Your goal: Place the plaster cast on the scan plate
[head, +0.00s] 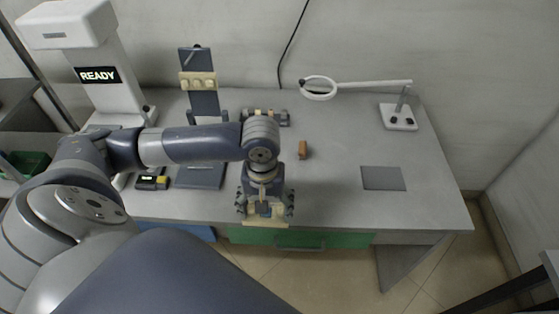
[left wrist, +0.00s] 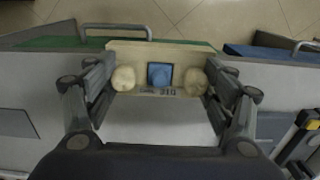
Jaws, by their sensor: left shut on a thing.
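A cream plaster cast (head: 266,219) with two rounded knobs and a blue square is held at the table's front edge. In the left wrist view the cast (left wrist: 160,50) sits between both fingers of my left gripper (left wrist: 158,80), which is shut on it. The left gripper (head: 265,207) in the head view points down towards the front edge. A flat dark grey plate (head: 383,178) lies on the right of the table, and a blue-grey plate (head: 200,177) lies left of the gripper. I cannot tell which is the scan plate. My right gripper is not in view.
A white machine (head: 97,75) showing READY stands at the back left. A dark stand (head: 204,103) holds a cream knobbed piece (head: 198,81). A ring lamp (head: 319,88), a small brown block (head: 303,150) and a yellow-black tool (head: 153,182) are on the table (head: 340,205). The table's right front is clear.

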